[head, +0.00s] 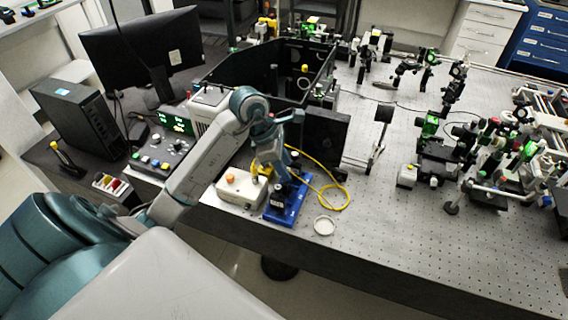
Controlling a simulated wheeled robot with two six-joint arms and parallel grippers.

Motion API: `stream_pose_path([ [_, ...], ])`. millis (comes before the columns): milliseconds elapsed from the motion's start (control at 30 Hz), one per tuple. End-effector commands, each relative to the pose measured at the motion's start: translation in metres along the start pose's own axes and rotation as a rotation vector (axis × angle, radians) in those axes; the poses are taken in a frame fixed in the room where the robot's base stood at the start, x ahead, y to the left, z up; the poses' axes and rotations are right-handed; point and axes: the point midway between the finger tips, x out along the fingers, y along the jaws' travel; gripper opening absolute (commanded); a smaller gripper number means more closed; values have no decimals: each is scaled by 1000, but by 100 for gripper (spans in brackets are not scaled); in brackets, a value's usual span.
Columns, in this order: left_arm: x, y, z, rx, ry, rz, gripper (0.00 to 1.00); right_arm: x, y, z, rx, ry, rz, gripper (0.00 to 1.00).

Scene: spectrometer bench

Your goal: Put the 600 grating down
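My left gripper (278,180) points down over a blue rack (291,207) near the front edge of the optical table. Its fingertips are small and partly hidden by the wrist, so I cannot tell whether they are open or shut. I cannot pick out the 600 grating or read any grating label. Small dark and white pieces (276,211) show at the rack's front left, close below the gripper. My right gripper is not in view.
A pale box with an orange knob (240,188) stands just left of the rack. A yellow cable (335,207) curls to its right, and a small white round dish (324,226) lies in front. Black panels (319,145) stand behind. Perforated tabletop (400,240) is clear to the right.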

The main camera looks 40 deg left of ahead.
Motion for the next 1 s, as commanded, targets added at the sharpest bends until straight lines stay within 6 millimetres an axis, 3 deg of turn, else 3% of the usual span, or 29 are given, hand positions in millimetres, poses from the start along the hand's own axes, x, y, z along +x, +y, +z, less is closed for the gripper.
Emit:
stream_pose_path([
  [267, -7, 1, 2, 0, 0, 2, 38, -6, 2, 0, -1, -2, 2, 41],
  [700, -91, 1, 0, 2, 2, 6, 38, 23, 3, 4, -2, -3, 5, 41],
  [1000, -122, 0, 1, 0, 0, 1, 38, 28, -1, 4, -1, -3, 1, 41],
])
